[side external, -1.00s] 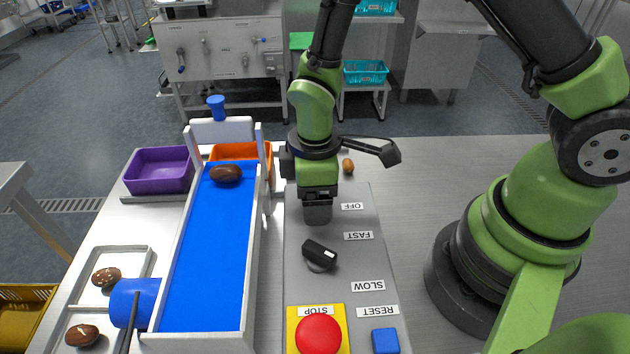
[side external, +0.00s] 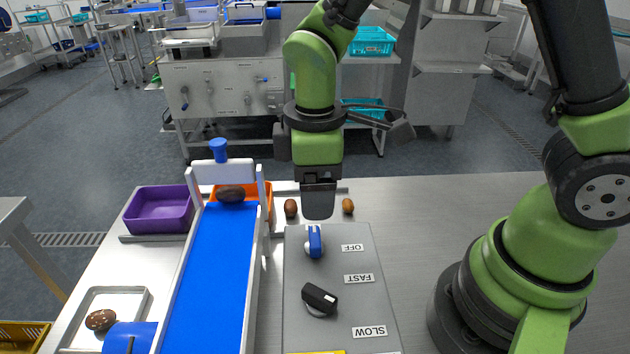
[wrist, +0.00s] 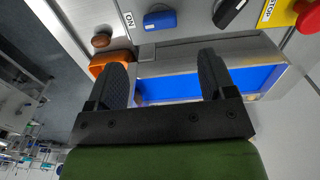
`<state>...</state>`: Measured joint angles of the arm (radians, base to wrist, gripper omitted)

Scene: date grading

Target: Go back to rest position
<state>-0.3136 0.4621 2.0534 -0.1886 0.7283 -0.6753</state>
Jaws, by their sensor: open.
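My gripper (side external: 318,205) hangs above the far end of the grey control panel (side external: 335,300) in the side view. Its two fingers are spread with nothing between them in the wrist view (wrist: 165,75). A blue switch (side external: 314,241) sits on the panel just below and nearer than the gripper; it also shows in the wrist view (wrist: 160,20). A black speed knob (side external: 319,298) points between the FAST and SLOW labels. A brown date (side external: 230,193) is at the far end of the blue conveyor belt (side external: 215,270), by the orange bin (side external: 265,203).
A purple bin (side external: 160,212) stands left of the belt's far end. Two dates (side external: 290,208) (side external: 348,206) lie on the table beyond the panel. A tray (side external: 143,300) with a date (side external: 100,319) is at the near left. The table right of the panel is clear.

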